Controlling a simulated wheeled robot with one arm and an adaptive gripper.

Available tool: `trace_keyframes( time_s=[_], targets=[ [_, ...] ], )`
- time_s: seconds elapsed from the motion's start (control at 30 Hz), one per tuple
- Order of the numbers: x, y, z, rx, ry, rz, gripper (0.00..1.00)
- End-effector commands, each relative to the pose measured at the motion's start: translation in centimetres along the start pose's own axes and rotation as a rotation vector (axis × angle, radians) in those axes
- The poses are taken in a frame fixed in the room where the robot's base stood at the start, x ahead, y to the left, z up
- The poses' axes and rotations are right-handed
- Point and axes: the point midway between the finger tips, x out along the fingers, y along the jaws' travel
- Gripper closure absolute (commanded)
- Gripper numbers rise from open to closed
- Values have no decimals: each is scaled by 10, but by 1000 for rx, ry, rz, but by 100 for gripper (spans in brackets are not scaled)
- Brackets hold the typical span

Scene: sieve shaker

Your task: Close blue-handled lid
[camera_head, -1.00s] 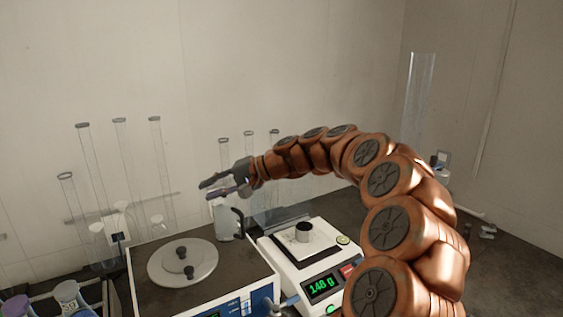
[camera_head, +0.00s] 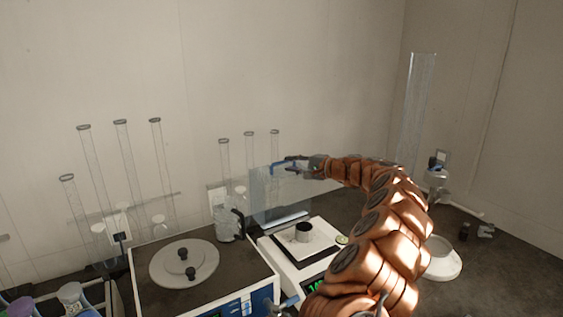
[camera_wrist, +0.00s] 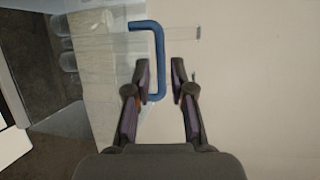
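The lid (camera_head: 282,205) is a clear panel standing raised at the back of the white balance (camera_head: 290,272) in the head view. Its blue handle (camera_head: 284,165) is near the top, by my gripper (camera_head: 288,162). In the wrist view the blue handle (camera_wrist: 158,62) is a bent bar beside the clear lid (camera_wrist: 105,75). My gripper (camera_wrist: 161,74) is open there, with one finger on each side of the bar. The bar is closer to the left finger; I cannot tell whether they touch. A small dark-topped cup (camera_head: 303,232) sits on the balance pan.
A blue-fronted machine with a round grey lid (camera_head: 184,264) stands left of the balance. A clear jug (camera_head: 227,222) is just behind, between them. Several tall glass cylinders stand along the back. A white dish (camera_head: 443,262) lies on the counter at right.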

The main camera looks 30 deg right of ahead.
Motion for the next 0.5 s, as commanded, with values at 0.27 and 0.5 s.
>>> trace_keyframes(
  time_s=[0.27, 0.5],
  targets=[
    [34, -1, 0, 0, 1, 2, 77],
    [46, 0, -1, 0, 3, 0, 77]
  ],
)
